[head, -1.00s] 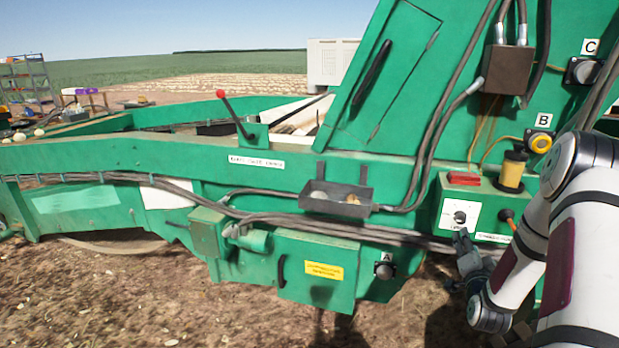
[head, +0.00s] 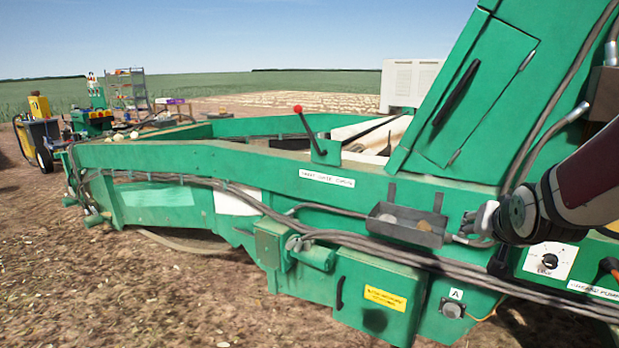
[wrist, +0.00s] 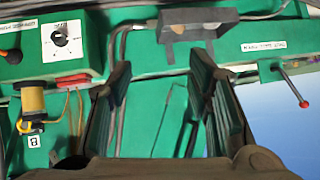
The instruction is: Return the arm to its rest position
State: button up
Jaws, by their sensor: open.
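My gripper (wrist: 160,66) shows in the wrist view with its two dark fingers spread wide apart and nothing between them. Beyond the fingers are the green machine's panel and a narrow door outline. My arm (head: 585,185) enters the head view from the right edge, in front of the green elevator machine (head: 140,157). A grey and dark end of it overlaps the area beside the small metal tray.
The small grey tray (head: 408,224) holds round things and also shows in the wrist view (wrist: 198,24). A red-knobbed lever (head: 308,130), a dial panel (head: 550,261) and thick hoses lie close by. Button A (head: 452,309) is low on the machine. Open soil lies in front.

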jog(key=s+a+r+n+g+y, duration=0.1)
jog(key=s+a+n, duration=0.1)
jog(key=s+a, duration=0.3)
jog(key=s+a+n+g+y, duration=0.1)
jog(key=s+a, duration=0.4)
jog(key=s, duration=0.6)
jog(key=s+a+r+n+g+y, duration=0.1)
jog(key=s+a+n+g, duration=0.1)
jog(key=s+a, duration=0.3)
jog(key=s+b, duration=0.1)
jog(key=s, duration=0.3)
jog(key=shift+a+r+n+g, duration=0.25)
jog(key=shift+r+n+g, duration=0.1)
jog(key=shift+n+g, duration=0.05)
